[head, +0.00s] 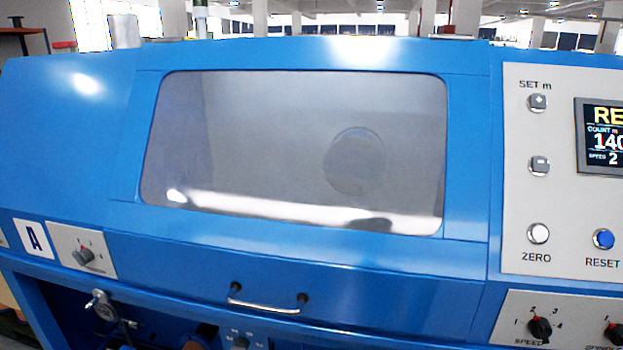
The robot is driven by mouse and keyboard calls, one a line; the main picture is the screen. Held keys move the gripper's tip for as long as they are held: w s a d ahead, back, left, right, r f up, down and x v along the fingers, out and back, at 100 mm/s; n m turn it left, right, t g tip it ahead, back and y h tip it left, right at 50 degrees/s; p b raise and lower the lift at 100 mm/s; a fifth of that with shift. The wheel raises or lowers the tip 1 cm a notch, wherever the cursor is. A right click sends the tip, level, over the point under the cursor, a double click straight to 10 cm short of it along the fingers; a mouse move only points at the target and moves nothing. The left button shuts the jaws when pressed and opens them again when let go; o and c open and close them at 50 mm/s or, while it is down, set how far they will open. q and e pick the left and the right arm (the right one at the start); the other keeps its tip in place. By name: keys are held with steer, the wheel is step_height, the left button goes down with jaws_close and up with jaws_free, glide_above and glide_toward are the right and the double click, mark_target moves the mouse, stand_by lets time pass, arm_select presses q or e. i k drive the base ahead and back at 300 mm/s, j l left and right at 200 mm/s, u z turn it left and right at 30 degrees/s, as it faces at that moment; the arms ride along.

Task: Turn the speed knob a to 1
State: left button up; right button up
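A black speed knob (540,329) sits on the lower right panel, above a label that begins "SPEED". Numbers from 1 to 4 are arced around it. Its exact pointer setting is too small to tell. A second dark knob (613,335) is cut off by the right edge, with a partly visible label under it. Neither gripper is in view.
A blue machine cover (300,258) with a window (270,150) and metal handle (264,303) fills the middle. A display (603,135), cut off at right, reads "SPEED 2". Buttons sit beside it, including a white ZERO button (538,233) and blue RESET button (604,239).

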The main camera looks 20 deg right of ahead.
mark_target(540, 328)
steer(key=z, duration=2.15)
